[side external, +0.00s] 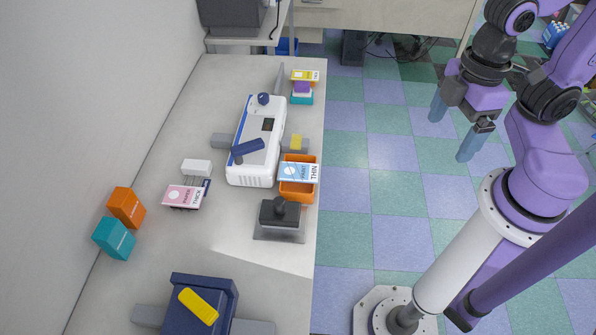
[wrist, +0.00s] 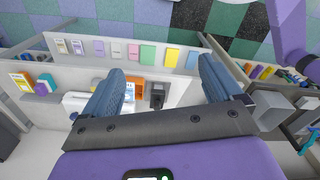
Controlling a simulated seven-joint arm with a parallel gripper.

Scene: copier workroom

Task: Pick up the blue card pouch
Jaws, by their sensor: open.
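The blue card pouch (side external: 293,171) is a flat light-blue and white packet with a dark "THIN" label. It lies across the top of an orange tray (side external: 298,194) near the right edge of the counter in the side view. My gripper (side external: 452,136) is open and empty, up over the floor to the right of the counter and well apart from the pouch. In the wrist view my gripper (wrist: 162,66) shows its two blue fingers spread wide.
A white laminator (side external: 258,165) stands behind-left of the tray. A dark stamp-like tool (side external: 280,212) stands in front. A pink "THICK" pouch (side external: 184,196), orange box (side external: 126,207) and teal box (side external: 113,238) are left. A navy bin (side external: 203,300) is nearest.

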